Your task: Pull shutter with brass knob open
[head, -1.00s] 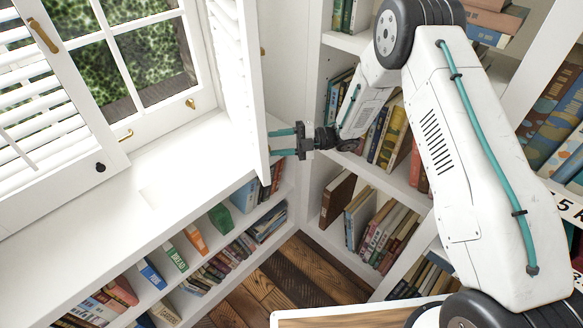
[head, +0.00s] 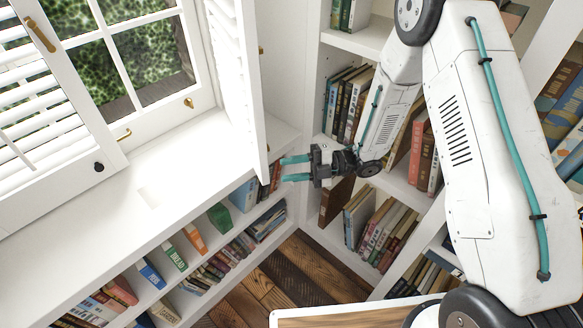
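The right-hand white louvred shutter (head: 248,90) stands swung out from the window, seen nearly edge-on. No knob can be made out on its visible face; its far side is hidden. A small brass fitting (head: 261,50) shows just past its right edge, and I cannot tell whether it is the knob. The left-hand louvred shutter (head: 60,110) carries a black knob (head: 99,167). My gripper (head: 295,169) points left, just right of the shutter's lower free edge. Its two teal fingers are apart with nothing visible between them, and it appears clear of the shutter.
A white sill (head: 150,180) runs below the window, over a low bookshelf (head: 175,270). A tall bookcase (head: 350,42) full of books stands close behind my gripper and arm. Wooden floor (head: 290,275) shows in the corner between them. Brass catches sit on the window frame (head: 188,102).

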